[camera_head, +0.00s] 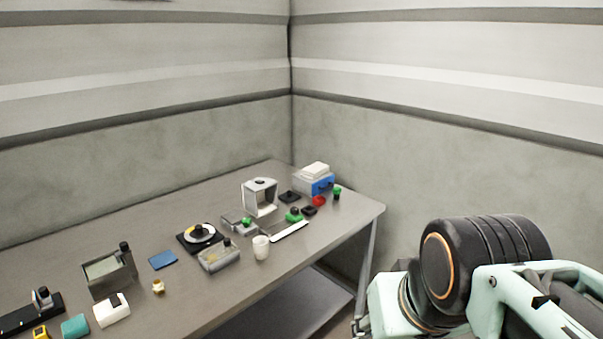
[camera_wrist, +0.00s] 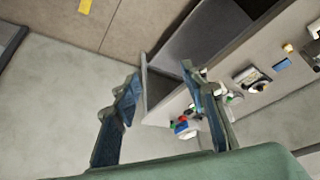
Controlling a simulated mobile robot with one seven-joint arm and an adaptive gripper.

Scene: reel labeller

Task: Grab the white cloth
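A white, folded-looking stack (camera_head: 316,169) lies on top of a blue and light grey box (camera_head: 318,186) at the table's far right corner. It may be the white cloth, but it is too small to be sure. A white block-like item with a dark spot (camera_head: 113,311) lies at the table's front left. My gripper (camera_wrist: 160,75) shows in the wrist view with its two fingers wide apart and nothing between them. It is off the table, beyond the table's end.
The grey table (camera_head: 205,297) holds a white frame-shaped device (camera_head: 260,197), a white cup (camera_head: 261,247), a white strip (camera_head: 289,231), a red item (camera_head: 319,201), a black reel device (camera_head: 200,236) and a metal bin (camera_head: 108,272). Walls stand close behind the table.

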